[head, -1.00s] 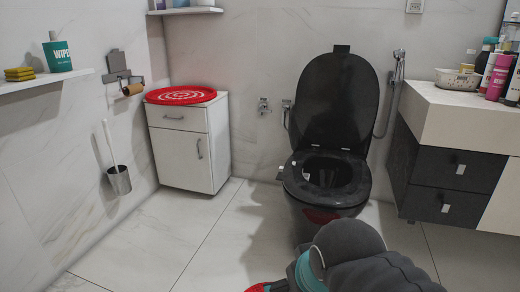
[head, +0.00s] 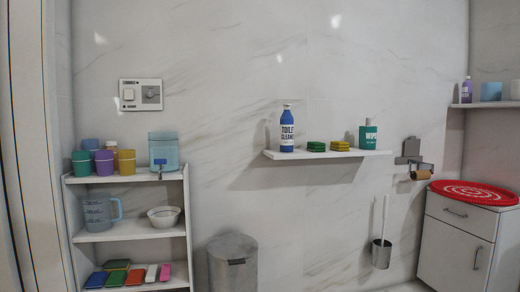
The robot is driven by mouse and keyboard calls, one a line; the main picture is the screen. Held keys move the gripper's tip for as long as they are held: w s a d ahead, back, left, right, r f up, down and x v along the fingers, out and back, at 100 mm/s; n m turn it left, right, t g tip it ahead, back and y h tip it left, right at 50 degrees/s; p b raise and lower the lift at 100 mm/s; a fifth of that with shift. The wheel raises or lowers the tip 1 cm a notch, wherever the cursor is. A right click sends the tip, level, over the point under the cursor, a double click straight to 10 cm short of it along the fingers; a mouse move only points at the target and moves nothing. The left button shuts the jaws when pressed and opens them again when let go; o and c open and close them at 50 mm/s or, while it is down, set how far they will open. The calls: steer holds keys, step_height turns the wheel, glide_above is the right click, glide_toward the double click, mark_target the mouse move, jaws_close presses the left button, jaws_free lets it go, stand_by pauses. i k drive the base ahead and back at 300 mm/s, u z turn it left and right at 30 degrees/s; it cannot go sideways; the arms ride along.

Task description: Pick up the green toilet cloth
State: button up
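A small green stack (head: 316,146) lies on the white wall shelf (head: 328,155), between a blue toilet cleaner bottle (head: 287,130) and a yellow stack (head: 340,146). It looks like a folded cloth or a sponge; I cannot tell which. On the bottom board of the rack at left, a flat green item (head: 117,265) and another green item (head: 116,277) lie among other coloured flat pieces. I cannot tell which green thing is the toilet cloth. My gripper is not in this view.
A white rack (head: 130,236) at left holds cups, a blue dispenser (head: 164,151), a jug (head: 101,212) and a bowl (head: 164,217). A metal bin (head: 232,265) stands beside it. A toilet brush holder (head: 381,253) and a white cabinet (head: 452,243) are at right.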

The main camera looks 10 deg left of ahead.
mark_target(314, 147)
steer(key=z, duration=0.05)
steer(key=i, duration=0.85)
steer(key=z, duration=0.05)
